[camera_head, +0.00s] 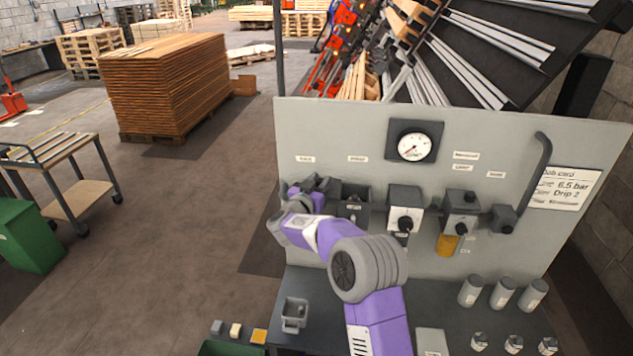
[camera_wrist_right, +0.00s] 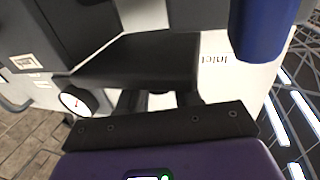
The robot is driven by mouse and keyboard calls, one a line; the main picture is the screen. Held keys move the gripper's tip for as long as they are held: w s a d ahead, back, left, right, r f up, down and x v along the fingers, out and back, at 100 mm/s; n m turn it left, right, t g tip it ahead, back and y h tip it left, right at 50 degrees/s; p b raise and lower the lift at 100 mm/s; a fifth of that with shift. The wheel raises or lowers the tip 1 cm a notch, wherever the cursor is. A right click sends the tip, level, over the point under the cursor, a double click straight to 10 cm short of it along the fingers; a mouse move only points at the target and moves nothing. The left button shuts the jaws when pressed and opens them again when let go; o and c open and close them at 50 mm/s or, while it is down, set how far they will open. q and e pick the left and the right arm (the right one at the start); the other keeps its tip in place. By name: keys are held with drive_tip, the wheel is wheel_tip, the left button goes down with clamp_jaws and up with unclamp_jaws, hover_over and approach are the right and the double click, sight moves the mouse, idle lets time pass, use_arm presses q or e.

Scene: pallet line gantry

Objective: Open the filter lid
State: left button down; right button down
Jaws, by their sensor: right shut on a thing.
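The grey panel carries a dark filter box (camera_head: 355,196) under the Inlet label, left of the gauge. Its top looks dark and hollow in the head view. My right gripper (camera_head: 318,186) is at the left side of this box, partly hidden by its own wrist. In the right wrist view, a flat dark slab, seemingly the filter lid (camera_wrist_right: 135,58), lies in front of my right gripper (camera_wrist_right: 160,100), which is shut on its near part. How far the lid is swung is hard to tell. My left gripper is not in view.
A gauge (camera_head: 414,147), a grey regulator block (camera_head: 405,205) and a bowl with amber liquid (camera_head: 447,243) are to the right on the panel. A small grey cup (camera_head: 294,314) and several cylinders stand on the bench below. A blue cylinder (camera_wrist_right: 265,25) is close by in the wrist view.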

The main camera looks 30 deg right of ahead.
drive_tip(key=c, duration=0.9)
unclamp_jaws()
drive_tip(key=shift+w, duration=0.1)
drive_tip(key=b+v, duration=0.1)
drive_tip(key=v, duration=0.6)
drive_tip(key=shift+s+a, duration=0.2)
drive_tip(key=shift+a, duration=0.05)
